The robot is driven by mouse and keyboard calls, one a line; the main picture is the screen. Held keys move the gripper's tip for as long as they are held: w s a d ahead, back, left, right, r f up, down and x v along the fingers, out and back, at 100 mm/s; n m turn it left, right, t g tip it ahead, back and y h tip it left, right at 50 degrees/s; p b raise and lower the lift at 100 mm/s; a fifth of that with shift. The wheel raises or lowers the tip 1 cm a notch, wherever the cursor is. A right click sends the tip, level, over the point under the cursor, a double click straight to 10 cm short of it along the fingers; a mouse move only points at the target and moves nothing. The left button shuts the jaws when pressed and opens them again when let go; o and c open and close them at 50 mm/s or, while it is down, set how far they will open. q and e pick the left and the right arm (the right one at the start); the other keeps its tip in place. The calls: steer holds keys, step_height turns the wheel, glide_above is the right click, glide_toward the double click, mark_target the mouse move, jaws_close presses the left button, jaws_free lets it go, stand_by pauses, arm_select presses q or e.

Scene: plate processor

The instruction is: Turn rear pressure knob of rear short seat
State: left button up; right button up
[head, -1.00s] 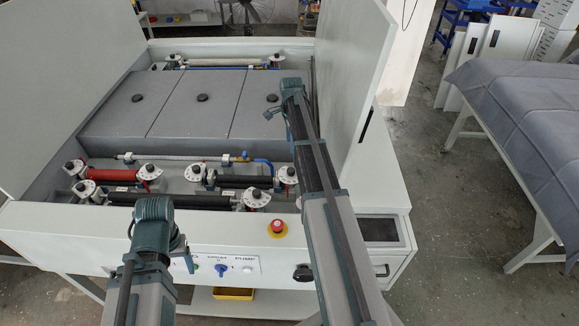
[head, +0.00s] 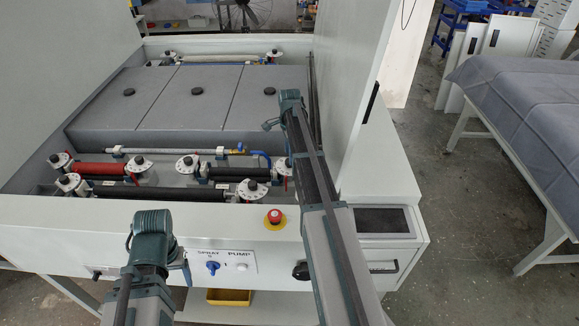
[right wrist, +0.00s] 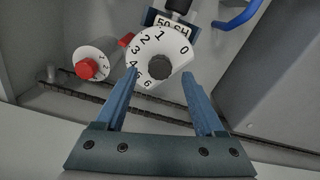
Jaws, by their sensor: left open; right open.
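In the right wrist view a white numbered dial with a dark knob (right wrist: 160,66) lies between and just beyond the tips of my open right gripper (right wrist: 160,76); nothing is gripped. A label reading "50 SH" (right wrist: 172,23) is above it. In the head view white dials with black knobs sit at the ends of the short black roller (head: 232,174); the right-end dial (head: 281,167) is partly behind my right arm. My right fingers are hidden there. My left gripper (head: 158,228) hangs over the front panel, its fingers mostly hidden.
A second white dial with a red knob (right wrist: 88,67) is close left of the fingers. A blue hose (right wrist: 238,14) is at upper right. The head view shows a red roller (head: 103,168), an emergency stop button (head: 274,217) and an upright white panel (head: 347,90) right of my arm.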

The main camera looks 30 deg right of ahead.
mark_target(288, 165)
steer(key=shift+f+b, duration=0.9)
steer(key=shift+f, duration=0.5)
arm_select(q)
step_height(288, 165, down, 3)
steer(key=shift+r, duration=0.1)
arm_select(e)
jaws_close()
